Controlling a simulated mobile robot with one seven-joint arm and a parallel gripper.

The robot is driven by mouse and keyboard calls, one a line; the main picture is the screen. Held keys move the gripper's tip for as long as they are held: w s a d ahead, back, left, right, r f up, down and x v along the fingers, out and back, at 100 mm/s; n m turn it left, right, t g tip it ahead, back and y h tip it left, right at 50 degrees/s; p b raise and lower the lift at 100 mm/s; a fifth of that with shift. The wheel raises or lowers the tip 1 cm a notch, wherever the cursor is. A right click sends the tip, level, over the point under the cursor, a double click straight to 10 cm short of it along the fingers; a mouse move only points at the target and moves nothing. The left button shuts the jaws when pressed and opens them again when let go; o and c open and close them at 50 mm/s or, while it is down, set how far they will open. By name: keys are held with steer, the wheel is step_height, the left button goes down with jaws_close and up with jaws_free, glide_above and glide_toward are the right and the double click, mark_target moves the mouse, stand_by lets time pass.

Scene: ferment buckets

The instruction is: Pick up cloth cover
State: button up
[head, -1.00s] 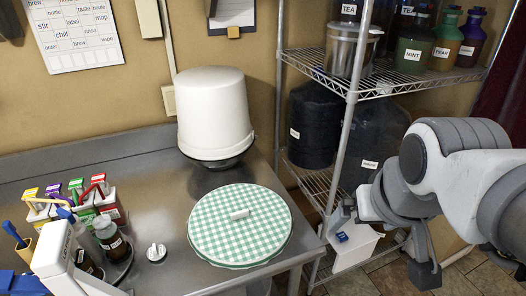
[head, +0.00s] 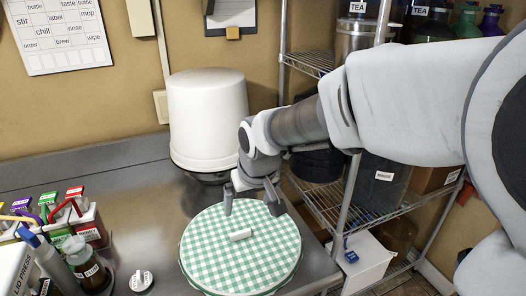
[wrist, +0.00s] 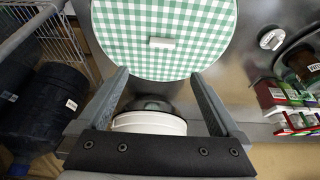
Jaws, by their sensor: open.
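The cloth cover (head: 211,257) is a round green-and-white checked disc on the metal counter, with a small white block-like handle (head: 241,235) near its middle. My gripper (head: 252,203) is over the cover's far edge, fingers pointing down, open and empty. In the wrist view the cover (wrist: 200,40) fills the top middle beyond the fingertips, and its handle (wrist: 162,43) lies between the lines of my two fingers, apart from them. My gripper in that view (wrist: 160,78) has its fingers spread wide.
A white bucket (head: 207,115) stands upside down behind the cover. A wire shelf (head: 400,205) with dark jugs is at right. Bare counter (head: 140,215) lies left of the cover.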

steer(key=b, duration=0.1)
glide_above(240, 232)
steer(key=s+d, duration=0.2)
steer(key=f, duration=1)
steer(key=shift+a+f, duration=0.2)
steer(key=shift+f, duration=0.05)
steer(key=x, duration=0.2)
steer(key=b+x, duration=0.1)
steer(key=x, duration=0.1)
steer(key=shift+s+a, duration=0.2)
steer(key=shift+w+a+f, duration=0.1)
steer(key=shift+w+f, duration=0.2)
steer(key=shift+f, duration=0.3)
steer(key=shift+c, duration=0.2)
steer(key=c, duration=1.3)
steer(key=shift+r, duration=0.1)
